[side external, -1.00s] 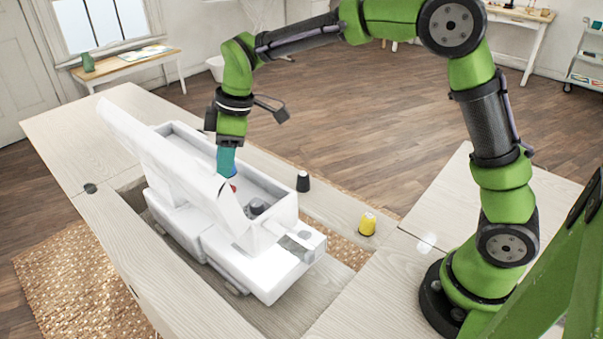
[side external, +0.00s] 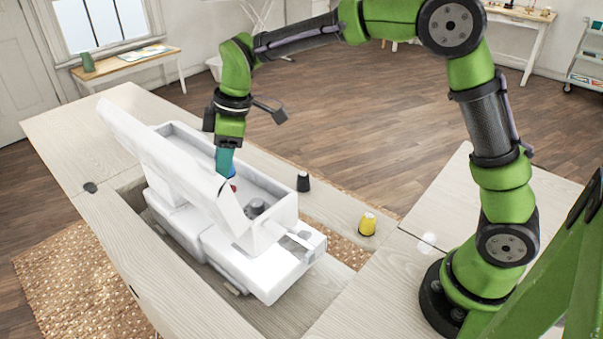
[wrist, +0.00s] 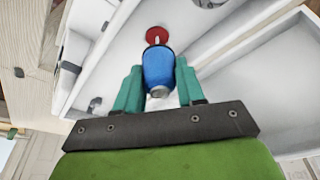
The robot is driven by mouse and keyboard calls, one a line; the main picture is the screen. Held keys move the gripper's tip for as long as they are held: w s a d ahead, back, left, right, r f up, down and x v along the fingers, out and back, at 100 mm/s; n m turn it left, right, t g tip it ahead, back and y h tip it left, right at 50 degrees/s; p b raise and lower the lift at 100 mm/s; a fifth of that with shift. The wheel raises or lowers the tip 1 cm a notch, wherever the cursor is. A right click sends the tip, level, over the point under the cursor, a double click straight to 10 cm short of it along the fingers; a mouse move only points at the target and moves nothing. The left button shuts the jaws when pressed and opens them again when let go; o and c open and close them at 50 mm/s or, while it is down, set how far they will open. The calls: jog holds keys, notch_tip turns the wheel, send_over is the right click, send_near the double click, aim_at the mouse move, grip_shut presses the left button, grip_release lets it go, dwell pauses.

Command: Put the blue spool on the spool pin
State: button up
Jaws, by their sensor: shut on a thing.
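The blue spool (wrist: 158,68) is held between the two teal fingers of my gripper (wrist: 158,78) in the wrist view. In the side view a small part of the blue spool (side external: 233,171) shows beside the fingers of my gripper (side external: 225,164), low inside the white machine's open top. The spool pin has a red round base (wrist: 157,35) and a pale pin tip just beyond the spool's far end. The red base (side external: 233,186) also shows below the spool in the side view. Whether the pin enters the spool I cannot tell.
The white sewing machine (side external: 190,222), with its lid raised, sits in the cabinet's opening. A black spool (side external: 303,182) and a yellow spool (side external: 368,224) stand on the wooden cabinet top (side external: 337,208). A grey knob (side external: 256,207) is inside the machine's near end.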

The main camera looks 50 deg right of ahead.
jog(key=shift+f, duration=1.25)
dwell(0.4)
jog(key=o, duration=1.1)
jog(key=v, duration=1.7)
jog(key=shift+a, duration=0.1)
